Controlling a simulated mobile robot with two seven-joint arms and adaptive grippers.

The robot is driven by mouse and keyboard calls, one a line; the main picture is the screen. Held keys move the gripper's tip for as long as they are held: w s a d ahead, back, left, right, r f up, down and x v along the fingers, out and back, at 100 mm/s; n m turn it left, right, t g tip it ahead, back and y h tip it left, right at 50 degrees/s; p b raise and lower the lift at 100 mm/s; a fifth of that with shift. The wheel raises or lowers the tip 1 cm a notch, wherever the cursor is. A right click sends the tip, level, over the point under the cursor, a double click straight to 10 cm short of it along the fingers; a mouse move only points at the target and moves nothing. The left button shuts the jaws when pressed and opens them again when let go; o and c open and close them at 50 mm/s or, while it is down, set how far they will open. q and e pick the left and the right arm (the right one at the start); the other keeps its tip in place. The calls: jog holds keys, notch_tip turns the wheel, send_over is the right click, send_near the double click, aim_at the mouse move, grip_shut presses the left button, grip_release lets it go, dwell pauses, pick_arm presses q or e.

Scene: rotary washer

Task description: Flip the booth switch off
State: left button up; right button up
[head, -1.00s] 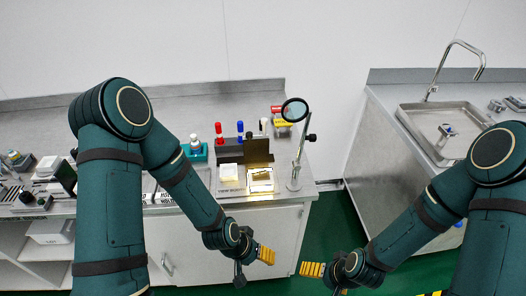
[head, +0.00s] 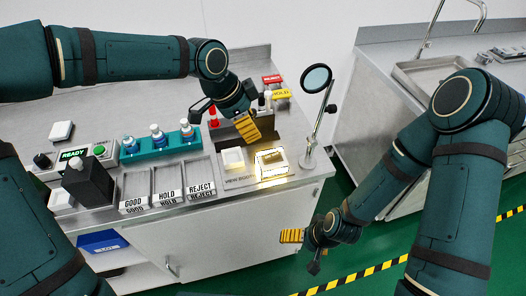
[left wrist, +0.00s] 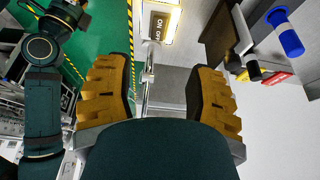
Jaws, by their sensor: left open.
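The booth switch (left wrist: 157,26) is a small dark brown plate with ON and OFF lettering on a bright lit panel, at the top centre of the left wrist view. In the head view the lit booth panel (head: 271,176) stands at the bench's front right corner; the switch position cannot be read there. My left gripper (head: 247,129) is open and empty above the back of the view booth, left of and behind the lit panel. Its two yellow fingers also frame the left wrist view (left wrist: 165,92). My right gripper (head: 291,236) hangs empty in front of the bench; its opening is unclear.
A round magnifier (head: 316,78) on a post stands right of the booth. A white lit pad (head: 233,159) lies left of the panel. GOOD, HOLD and REJECT trays (head: 168,180) and a teal bottle rack (head: 160,147) are further left. A sink bench (head: 385,150) stands right.

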aim_at(271, 156)
pick_arm(q)
jog(key=b+x, duration=0.3)
jog(key=x, duration=1)
jog(key=shift+d+f+b, duration=0.3)
jog(key=shift+f, duration=0.05)
grip_shut()
